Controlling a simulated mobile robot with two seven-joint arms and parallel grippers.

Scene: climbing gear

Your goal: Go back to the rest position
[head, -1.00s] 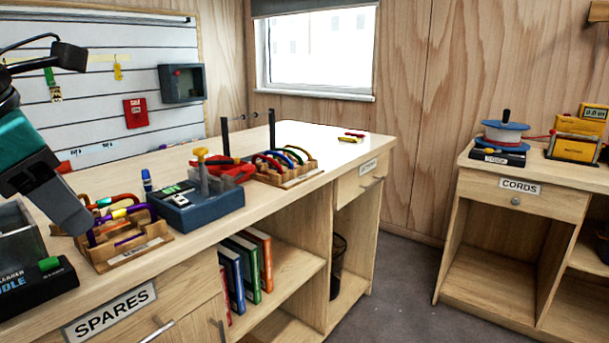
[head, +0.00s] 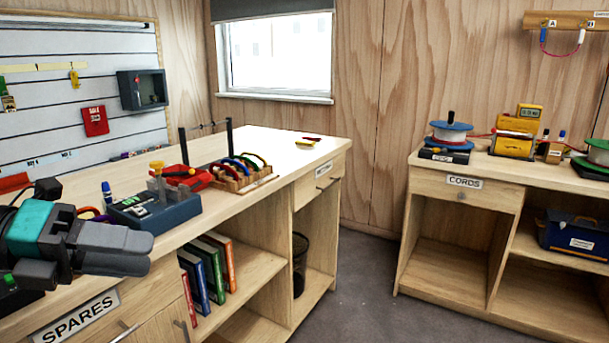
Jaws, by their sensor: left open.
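My left gripper (head: 140,253) is at the lower left of the head view, its grey fingers pointing right. It is open, and nothing shows between its fingers. In the picture it lies in front of the workbench (head: 165,270) with the SPARES label (head: 80,317), and hides part of the things at the bench's near end. I cannot tell how far it is above the bench top. My right gripper is out of view.
The bench holds a blue-grey box (head: 155,212) with a yellow-topped knob, a wooden rack of coloured carabiners (head: 240,172) and a red tool (head: 187,178). A second bench (head: 465,200), labelled CORDS, stands at the right. The floor (head: 365,290) between the benches is clear.

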